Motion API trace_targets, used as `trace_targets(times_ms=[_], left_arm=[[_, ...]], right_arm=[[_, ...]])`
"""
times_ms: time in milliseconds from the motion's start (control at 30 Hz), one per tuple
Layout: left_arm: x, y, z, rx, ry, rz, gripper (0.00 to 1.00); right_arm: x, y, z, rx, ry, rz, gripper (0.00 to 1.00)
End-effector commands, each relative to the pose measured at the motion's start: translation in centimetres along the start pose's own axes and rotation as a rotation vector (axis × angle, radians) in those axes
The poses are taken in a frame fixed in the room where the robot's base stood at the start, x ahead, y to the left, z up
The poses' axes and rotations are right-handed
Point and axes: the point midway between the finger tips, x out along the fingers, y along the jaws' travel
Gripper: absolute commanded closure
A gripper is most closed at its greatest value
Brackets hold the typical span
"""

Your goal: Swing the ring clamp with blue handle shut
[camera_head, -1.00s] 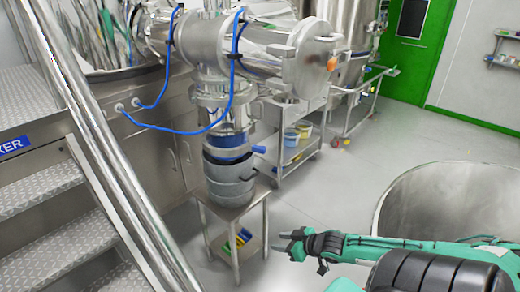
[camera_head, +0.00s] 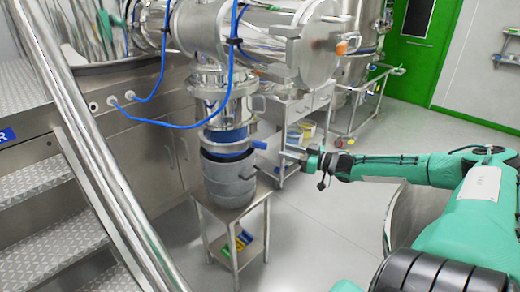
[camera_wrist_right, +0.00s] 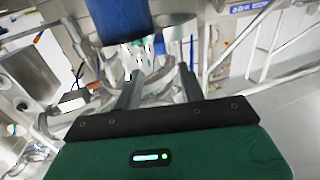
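The ring clamp (camera_head: 226,138) is a steel band with blue around the neck between the steel valve outlet and the grey drum (camera_head: 228,182). Its blue handle (camera_head: 259,144) sticks out to the right. My right gripper (camera_head: 284,154) is just right of the handle tip, its fingers pointing left at the clamp. In the right wrist view the fingers (camera_wrist_right: 160,85) are apart with nothing held between them. The blue handle (camera_wrist_right: 120,18) looms large at the top, with curved steel behind the fingers. I cannot tell whether handle and fingers touch. My left gripper is not in view.
The drum stands on a small steel table (camera_head: 238,222) with coloured items on its lower shelf. Blue hoses (camera_head: 163,124) hang above left. A steel stair rail (camera_head: 92,150) crosses the left. A large steel vessel (camera_head: 408,215) stands below my right arm. The floor between is clear.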

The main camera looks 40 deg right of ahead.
Motion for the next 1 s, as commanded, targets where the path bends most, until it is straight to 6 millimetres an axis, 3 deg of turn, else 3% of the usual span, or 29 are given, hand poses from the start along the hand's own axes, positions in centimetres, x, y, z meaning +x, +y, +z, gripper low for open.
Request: trace_targets(times_ms=[33,533,1000], left_arm=[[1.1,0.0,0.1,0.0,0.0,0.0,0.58],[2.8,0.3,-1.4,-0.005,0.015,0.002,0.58],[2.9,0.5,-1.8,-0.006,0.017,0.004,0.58]], right_arm=[[0.5,0.0,0.4,-0.003,0.004,-0.001,0.6],[3.1,0.0,0.1,-0.001,0.003,-0.001,0.6],[5.3,0.0,0.0,0.001,0.002,0.0,0.6]])
